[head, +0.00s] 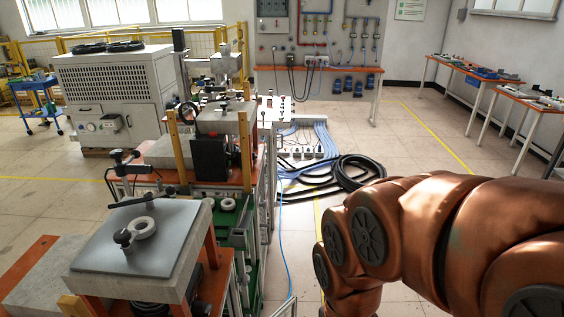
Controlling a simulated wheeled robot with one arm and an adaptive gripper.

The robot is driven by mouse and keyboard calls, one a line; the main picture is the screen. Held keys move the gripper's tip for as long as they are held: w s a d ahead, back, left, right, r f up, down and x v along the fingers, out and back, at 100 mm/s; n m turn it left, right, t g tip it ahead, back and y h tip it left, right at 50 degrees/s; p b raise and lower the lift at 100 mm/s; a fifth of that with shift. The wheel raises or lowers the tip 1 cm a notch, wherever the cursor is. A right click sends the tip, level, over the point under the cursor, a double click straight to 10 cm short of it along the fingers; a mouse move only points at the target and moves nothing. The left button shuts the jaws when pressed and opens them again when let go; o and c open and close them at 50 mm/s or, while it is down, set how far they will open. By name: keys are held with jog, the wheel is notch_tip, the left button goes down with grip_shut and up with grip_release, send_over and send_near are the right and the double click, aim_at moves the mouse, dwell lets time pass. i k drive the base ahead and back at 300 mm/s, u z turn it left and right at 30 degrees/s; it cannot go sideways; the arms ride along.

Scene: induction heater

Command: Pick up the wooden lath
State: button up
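Two narrow upright pieces that look like wood stand on the machine in the middle-left of the head view: a left wooden upright (176,141) and a right wooden upright (245,151). A short wood-coloured block (77,307) shows at the bottom left, by the front stand. I cannot tell which of these is the wooden lath. My copper-coloured arm fills the lower right, well apart from these pieces. My gripper is not in the picture, so its opening and any contents are hidden.
A stand with a grey plate (108,246) and a ring-shaped part (144,228) is at the front left. Black cables (350,172) lie coiled on the floor. Orange-topped tables (473,76) line the right wall. Open floor lies between the cables and those tables.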

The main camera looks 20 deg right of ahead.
aim_at(242, 115)
jog(key=z, duration=1.6)
jog(key=i, duration=2.1)
jog(key=u, duration=3.65)
jog(key=i, duration=0.5)
